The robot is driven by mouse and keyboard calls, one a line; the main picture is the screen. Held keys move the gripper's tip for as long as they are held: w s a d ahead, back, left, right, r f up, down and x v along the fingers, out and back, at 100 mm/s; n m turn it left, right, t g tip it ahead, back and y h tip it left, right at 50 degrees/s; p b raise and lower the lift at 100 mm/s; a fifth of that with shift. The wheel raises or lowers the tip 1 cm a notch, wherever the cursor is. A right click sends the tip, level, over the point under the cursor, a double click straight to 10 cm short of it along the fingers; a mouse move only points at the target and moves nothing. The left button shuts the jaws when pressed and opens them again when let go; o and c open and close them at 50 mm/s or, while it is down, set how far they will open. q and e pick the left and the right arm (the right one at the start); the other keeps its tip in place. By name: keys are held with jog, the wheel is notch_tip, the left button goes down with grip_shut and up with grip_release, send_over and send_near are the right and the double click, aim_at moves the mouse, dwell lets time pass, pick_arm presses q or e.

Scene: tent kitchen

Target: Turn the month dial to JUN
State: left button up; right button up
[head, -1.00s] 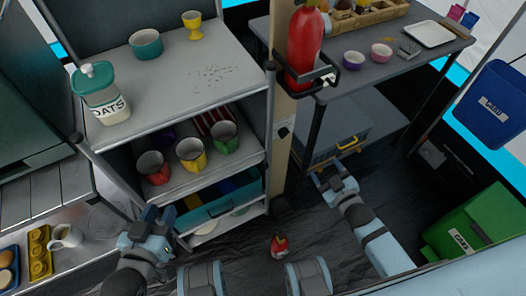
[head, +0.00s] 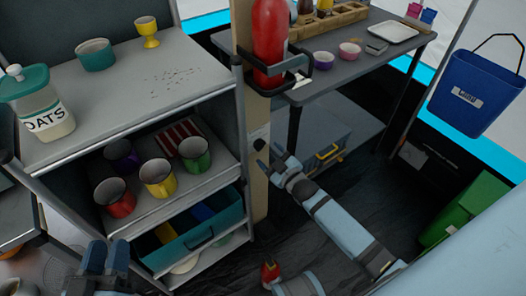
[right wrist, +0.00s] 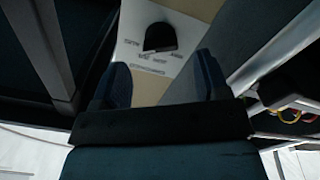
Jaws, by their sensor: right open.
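The month dial is a dark knob (head: 259,144) on a white plate on the wooden post, small in the head view. In the right wrist view the dark dial knob (right wrist: 160,37) sits on the white plate (right wrist: 128,50), with lettering below it too blurred to read. My right gripper (head: 269,159) is open and empty, close in front of the plate. Its two fingers (right wrist: 161,82) stand apart either side of the plate, with the knob beyond them and apparently apart from them. My left gripper (head: 106,258) is low at the left, its fingers apart and empty.
A red extinguisher (head: 269,40) hangs above the dial in a black bracket (head: 293,75). A shelf unit (head: 150,205) with mugs stands left of the post. A table (head: 345,75) with bowls is at the right. A small red object (head: 270,272) is low, near my body.

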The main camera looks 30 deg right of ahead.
aim_at(262, 147)
jog(key=w, duration=0.3)
jog(key=shift+w+a+b, duration=0.2)
jog(key=shift+a+b, duration=0.05)
jog(key=shift+b, duration=0.1)
pick_arm(q)
jog(key=shift+s+d+r+t+h, duration=0.15)
jog(key=shift+r+t+h, duration=0.1)
jog(key=shift+r, duration=0.3)
jog(key=shift+s+d+r+t+h, duration=0.15)
jog(key=shift+r+t, duration=0.1)
jog(key=shift+r, duration=0.25)
pick_arm(e)
jog(key=shift+w, duration=0.2)
pick_arm(q)
jog(key=shift+w, duration=0.15)
pick_arm(e)
jog(key=c, duration=0.9)
